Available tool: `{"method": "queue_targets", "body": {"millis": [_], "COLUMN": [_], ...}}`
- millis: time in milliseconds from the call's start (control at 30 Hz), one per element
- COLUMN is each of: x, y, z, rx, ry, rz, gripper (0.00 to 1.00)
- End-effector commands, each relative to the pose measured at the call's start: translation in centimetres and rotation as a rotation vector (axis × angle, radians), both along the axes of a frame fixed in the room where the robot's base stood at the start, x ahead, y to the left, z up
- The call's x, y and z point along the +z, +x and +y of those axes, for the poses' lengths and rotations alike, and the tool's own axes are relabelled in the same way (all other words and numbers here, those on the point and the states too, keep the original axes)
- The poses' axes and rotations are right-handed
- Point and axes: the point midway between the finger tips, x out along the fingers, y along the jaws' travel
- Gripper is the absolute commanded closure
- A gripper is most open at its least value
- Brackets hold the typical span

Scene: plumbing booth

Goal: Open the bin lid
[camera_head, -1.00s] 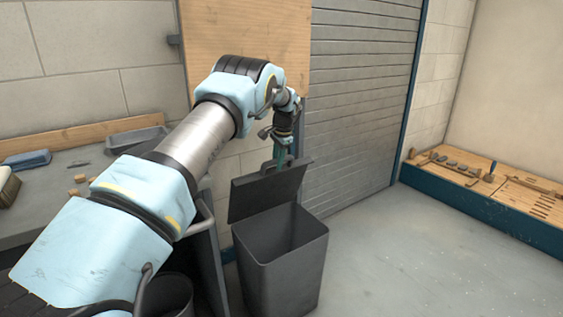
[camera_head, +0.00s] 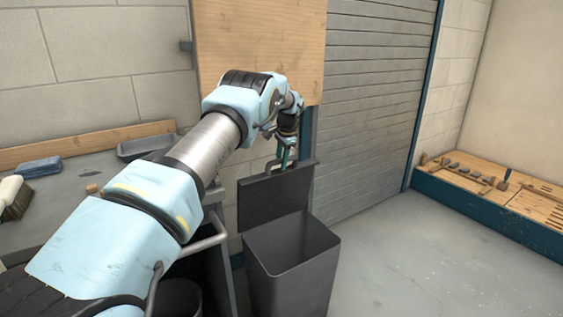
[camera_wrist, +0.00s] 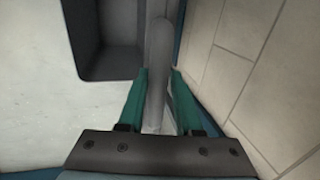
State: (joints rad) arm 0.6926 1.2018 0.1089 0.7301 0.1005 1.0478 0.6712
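The dark grey bin (camera_head: 290,285) stands on the floor in the middle of the head view, with its mouth uncovered and its inside in sight. Its lid (camera_head: 272,198) is raised, standing close to upright at the bin's back edge. My gripper (camera_head: 285,160) is at the handle (camera_head: 275,166) on the lid's top edge. In the wrist view, the two teal fingers of my gripper (camera_wrist: 158,75) lie on either side of the grey handle bar (camera_wrist: 158,50) and appear shut on it. The bin's dark opening (camera_wrist: 112,40) shows beside it.
A workbench (camera_head: 90,170) with a grey tray (camera_head: 147,146) and a brush (camera_head: 16,200) is at the left. A wooden board (camera_head: 260,45) and a roller shutter (camera_head: 375,100) are behind the bin. Open floor (camera_head: 420,260) lies to the right, before a low tool platform (camera_head: 500,185).

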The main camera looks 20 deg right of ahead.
Motion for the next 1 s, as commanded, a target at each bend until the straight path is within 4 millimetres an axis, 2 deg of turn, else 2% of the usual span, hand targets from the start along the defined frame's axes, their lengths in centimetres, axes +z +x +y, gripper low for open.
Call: {"method": "queue_targets", "body": {"millis": [33, 200, 533, 667, 1000], "x": [0.0, 0.0, 0.6, 2.5, 8.7], "y": [0.0, 0.0, -0.2, -0.6, -2.2], "z": [0.0, 0.0, -0.1, -0.2, -0.5], "rx": [0.000, 0.000, 0.000, -0.001, 0.000], "ry": [0.000, 0.000, -0.001, -0.002, -0.002], "rz": [0.000, 0.000, 0.000, -0.003, -0.001], "gripper": [0.59, 0.43, 0.43, 0.43, 0.43]}}
